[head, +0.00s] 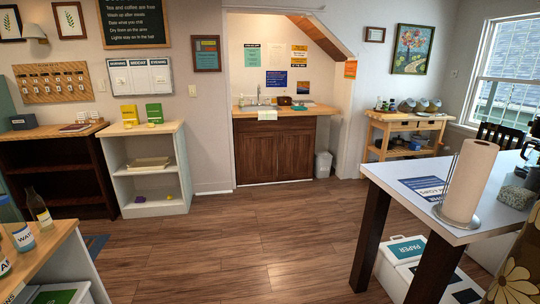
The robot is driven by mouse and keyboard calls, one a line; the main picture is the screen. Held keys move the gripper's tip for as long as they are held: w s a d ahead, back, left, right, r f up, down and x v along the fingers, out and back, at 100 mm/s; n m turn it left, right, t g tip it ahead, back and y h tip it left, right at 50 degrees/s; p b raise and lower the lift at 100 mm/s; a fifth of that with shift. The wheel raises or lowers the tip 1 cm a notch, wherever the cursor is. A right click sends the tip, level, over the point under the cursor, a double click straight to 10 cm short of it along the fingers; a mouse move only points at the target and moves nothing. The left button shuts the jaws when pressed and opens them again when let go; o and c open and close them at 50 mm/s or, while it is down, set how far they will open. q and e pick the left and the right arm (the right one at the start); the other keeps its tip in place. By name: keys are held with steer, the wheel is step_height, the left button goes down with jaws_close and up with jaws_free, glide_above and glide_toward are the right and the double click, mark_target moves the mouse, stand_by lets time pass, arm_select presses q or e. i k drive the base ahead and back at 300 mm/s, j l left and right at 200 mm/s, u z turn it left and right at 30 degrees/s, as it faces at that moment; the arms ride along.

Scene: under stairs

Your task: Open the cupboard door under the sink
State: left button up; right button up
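The sink cupboard (274,150) is dark brown wood with two doors, set back in the alcove under the stairs at the far wall. Its left door (256,158) and right door (294,155) both look shut. A wooden worktop (315,110) lies over it, with a tap (259,95) at the sink and a pale cloth (267,115) hanging over the front edge. The sink bowl is hidden. Neither of my grippers shows in the head view.
The wood floor (220,235) ahead of the cupboard is clear. A white bin (323,164) stands right of it. A white table (420,212) with a paper towel roll (468,180) is at the near right, white shelves (150,190) at left, and a counter (45,244) at near left.

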mark_target(258, 150)
steer(key=i+l, duration=0.1)
steer(key=i, duration=5.45)
steer(key=l, duration=0.1)
